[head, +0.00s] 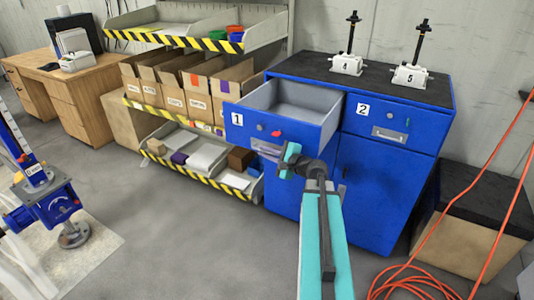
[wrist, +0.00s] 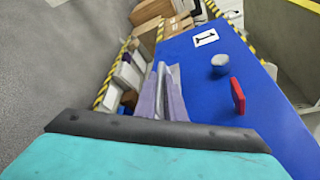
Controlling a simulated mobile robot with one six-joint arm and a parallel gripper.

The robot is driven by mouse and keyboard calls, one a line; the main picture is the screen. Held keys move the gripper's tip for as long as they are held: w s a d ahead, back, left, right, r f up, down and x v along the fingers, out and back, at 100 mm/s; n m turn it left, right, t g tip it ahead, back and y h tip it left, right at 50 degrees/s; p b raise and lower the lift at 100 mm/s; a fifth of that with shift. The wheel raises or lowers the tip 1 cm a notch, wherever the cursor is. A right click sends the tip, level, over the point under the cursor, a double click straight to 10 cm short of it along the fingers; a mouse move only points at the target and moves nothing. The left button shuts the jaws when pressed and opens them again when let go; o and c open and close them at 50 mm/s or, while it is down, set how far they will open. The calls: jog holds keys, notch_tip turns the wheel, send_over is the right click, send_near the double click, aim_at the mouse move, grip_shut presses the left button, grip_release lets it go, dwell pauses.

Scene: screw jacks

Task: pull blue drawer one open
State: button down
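Blue drawer one (head: 275,129), with a white label "1", stands pulled well out of the blue cabinet (head: 375,195), and its grey inside (head: 298,100) shows empty. My gripper (head: 266,149) is at the handle, low on the drawer front. In the wrist view the purple fingers (wrist: 172,95) appear closed around the metal handle (wrist: 160,80), which is mostly hidden between them. The drawer's blue front (wrist: 200,75) carries a grey knob (wrist: 219,63) and a red tab (wrist: 238,95).
Drawer two (head: 400,122) is shut. Two white screw jacks (head: 347,63) (head: 410,76) stand on the black cabinet top. A striped shelf (head: 200,165) with bins is left of the cabinet. Orange cable (head: 425,285) lies at right.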

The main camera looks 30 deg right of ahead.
jog(key=c, duration=1.8)
grip_release()
jog(key=shift+c, duration=0.2)
jog(key=p+v, duration=0.1)
jog(key=v, duration=0.5)
jog(key=shift+r+p, duration=0.15)
jog(key=shift+p, duration=0.25)
jog(key=p+v, duration=0.2)
jog(key=p, duration=0.6)
jog(key=shift+s, duration=0.1)
jog(key=shift+p+v, duration=2.75)
jog(key=shift+p, duration=0.8)
